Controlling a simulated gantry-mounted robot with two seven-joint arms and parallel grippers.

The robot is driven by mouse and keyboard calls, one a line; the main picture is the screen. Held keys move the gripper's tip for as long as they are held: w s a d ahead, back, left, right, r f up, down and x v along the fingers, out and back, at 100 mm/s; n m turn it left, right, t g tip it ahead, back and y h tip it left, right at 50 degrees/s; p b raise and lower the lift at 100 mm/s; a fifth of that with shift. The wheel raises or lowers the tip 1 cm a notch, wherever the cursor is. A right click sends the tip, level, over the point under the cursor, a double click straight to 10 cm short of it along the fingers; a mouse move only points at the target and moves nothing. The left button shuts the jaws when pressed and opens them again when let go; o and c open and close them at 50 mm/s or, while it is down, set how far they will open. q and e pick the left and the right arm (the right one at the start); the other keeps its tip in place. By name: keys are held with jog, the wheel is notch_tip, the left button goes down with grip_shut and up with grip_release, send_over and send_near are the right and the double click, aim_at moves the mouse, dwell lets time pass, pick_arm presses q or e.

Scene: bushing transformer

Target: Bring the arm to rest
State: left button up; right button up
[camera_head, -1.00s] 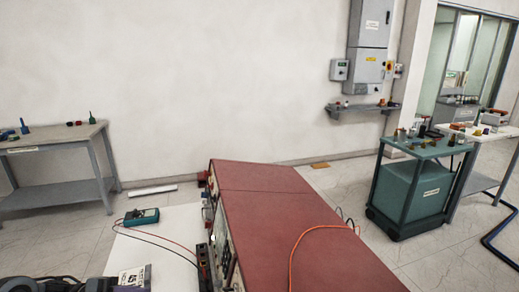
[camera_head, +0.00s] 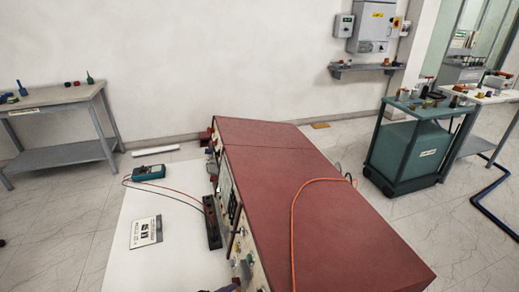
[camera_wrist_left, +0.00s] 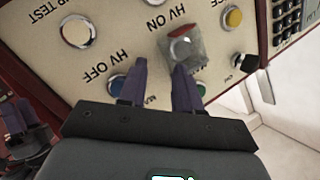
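My left gripper (camera_wrist_left: 160,68) is open and empty in its wrist view, its two purple fingers apart in front of the cream control panel (camera_wrist_left: 105,50). The panel lettering is upside down there. The fingers lie between the blue HV OFF button (camera_wrist_left: 117,83) and the clear guard (camera_wrist_left: 182,46) over a red button; contact cannot be told. Part of a dark gripper with purple parts, seemingly my right one (camera_wrist_left: 25,130), shows at the left edge, its opening unclear.
The red-topped cabinet (camera_head: 290,190) carries an orange cable (camera_head: 293,220). Left of it, a white surface (camera_head: 125,215) holds a multimeter (camera_head: 149,172) and a printed card (camera_head: 146,232). A grey bench (camera_head: 60,100) and a green cart (camera_head: 405,150) stand farther off, with open floor around.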

pick_arm(q)
jog(key=s+a+f+n+y, duration=0.1)
jog(key=s+a+n+y, duration=0.1)
jog(key=s+n, duration=0.1)
jog(key=s+a+f+n+y, duration=0.2)
jog(key=s+a+n+y, duration=0.1)
jog(key=s+n, duration=0.1)
jog(key=s+a+f+n+y, duration=0.2)
jog(key=s+a+n+y, duration=0.1)
jog(key=shift+s+n+g, duration=0.15)
jog(key=shift+n+g, duration=0.15)
jog(key=s+a+f+n+g+y, duration=0.1)
jog(key=s+a+n+g, duration=0.2)
jog(key=s, duration=0.4)
jog(key=s+a+f+n+g+y, duration=0.1)
jog(key=s+a+n+g+y, duration=0.15)
jog(key=s, duration=0.45)
notch_tip(320, 180, up, 38)
jog(key=p, duration=3.8)
jog(key=shift+a+f+h, duration=0.2)
jog(key=shift+a+h, duration=0.15)
jog(key=shift+a, duration=0.05)
